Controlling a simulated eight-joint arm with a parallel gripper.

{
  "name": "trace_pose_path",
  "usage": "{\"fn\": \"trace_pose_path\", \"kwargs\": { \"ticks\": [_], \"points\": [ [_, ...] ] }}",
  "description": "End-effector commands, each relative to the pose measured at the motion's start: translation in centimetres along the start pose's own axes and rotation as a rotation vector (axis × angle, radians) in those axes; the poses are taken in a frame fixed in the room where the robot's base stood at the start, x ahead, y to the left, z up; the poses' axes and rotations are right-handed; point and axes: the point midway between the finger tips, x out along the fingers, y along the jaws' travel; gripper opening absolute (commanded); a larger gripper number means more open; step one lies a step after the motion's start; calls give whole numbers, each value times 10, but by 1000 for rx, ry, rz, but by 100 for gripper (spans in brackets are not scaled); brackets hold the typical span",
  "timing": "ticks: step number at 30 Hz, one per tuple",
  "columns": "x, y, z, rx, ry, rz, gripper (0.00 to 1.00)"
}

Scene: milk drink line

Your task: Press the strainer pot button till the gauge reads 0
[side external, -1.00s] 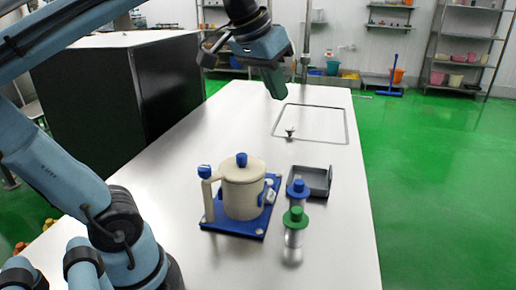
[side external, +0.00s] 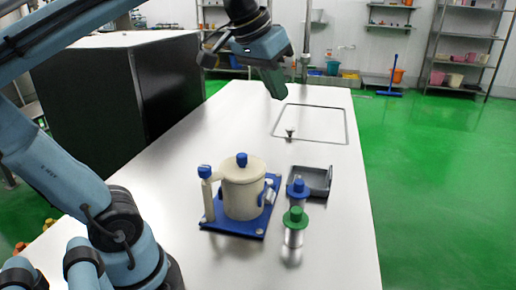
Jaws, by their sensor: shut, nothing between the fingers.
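The strainer pot (side external: 243,190) is a cream pot with a blue knob on its lid. It stands upright on a blue base plate (side external: 250,229) on the near part of the table. A cream post beside it on the left carries a blue cap (side external: 204,171); I cannot tell whether this cap is the button. Small round pale parts sit on the plate, and I cannot read a gauge. My gripper (side external: 279,94) hangs above the far part of the table, well beyond the pot and apart from it. It is shut and empty.
A green-topped bottle (side external: 295,228) and a blue-topped bottle (side external: 298,190) stand right of the pot, by a dark grey tray (side external: 321,194). A black cabinet (side external: 120,95) stands on the left.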

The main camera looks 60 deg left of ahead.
Motion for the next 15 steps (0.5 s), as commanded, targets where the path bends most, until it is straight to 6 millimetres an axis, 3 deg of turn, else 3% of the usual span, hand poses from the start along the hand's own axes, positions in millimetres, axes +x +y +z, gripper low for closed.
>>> {"fn": "trace_pose_path", "kwargs": {
  "ticks": [10,15],
  "points": [
    [2,-1,-1,0,-5,2,0],
    [22,-8,-9,5,-58,30,0]
  ]
}}
